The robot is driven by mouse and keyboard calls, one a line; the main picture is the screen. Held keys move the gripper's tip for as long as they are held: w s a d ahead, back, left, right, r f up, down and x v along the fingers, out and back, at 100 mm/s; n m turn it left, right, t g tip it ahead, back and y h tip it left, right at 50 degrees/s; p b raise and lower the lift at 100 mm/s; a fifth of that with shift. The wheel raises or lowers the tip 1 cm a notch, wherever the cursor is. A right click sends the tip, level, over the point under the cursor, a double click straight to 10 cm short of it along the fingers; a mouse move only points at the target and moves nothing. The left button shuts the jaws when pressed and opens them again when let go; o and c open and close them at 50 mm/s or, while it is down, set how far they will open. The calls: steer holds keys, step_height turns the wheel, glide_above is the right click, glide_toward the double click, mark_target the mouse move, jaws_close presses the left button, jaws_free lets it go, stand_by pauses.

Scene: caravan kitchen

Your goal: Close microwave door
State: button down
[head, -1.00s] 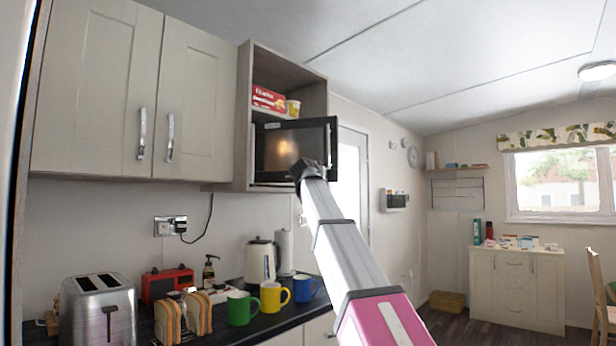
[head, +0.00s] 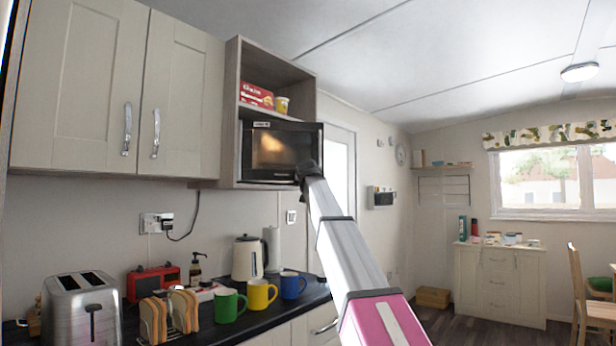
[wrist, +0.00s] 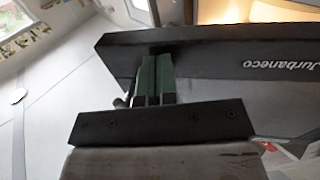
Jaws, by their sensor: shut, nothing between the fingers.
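The microwave (head: 246,160) sits in an open cabinet niche. Its black door (head: 272,150) is close to the front, with its right edge jutting a little past the niche, so it looks slightly ajar. The exact gap is hard to tell. My gripper (head: 306,167) is at the lower right part of the door. In the wrist view, my shut green-sided fingers (wrist: 155,78) meet the dark door panel (wrist: 205,53), which carries pale lettering. They appear to touch it, with nothing held between them.
A red box (head: 256,95) and a yellow tub (head: 282,105) stand on the shelf above the microwave. Below, the counter holds a toaster (head: 82,312), a kettle (head: 248,258) and several mugs. Wall cabinets (head: 115,90) adjoin on the left. The room to the right is open.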

steer(key=w+a, duration=0.4)
steer(key=w, duration=0.4)
steer(key=w+a, duration=0.4)
steer(key=w, duration=0.5)
steer(key=shift+w, duration=0.2)
steer(key=shift+a+r, duration=0.1)
steer(key=s+d, duration=0.9)
steer(key=d, duration=0.2)
steer(key=shift+s, duration=0.25)
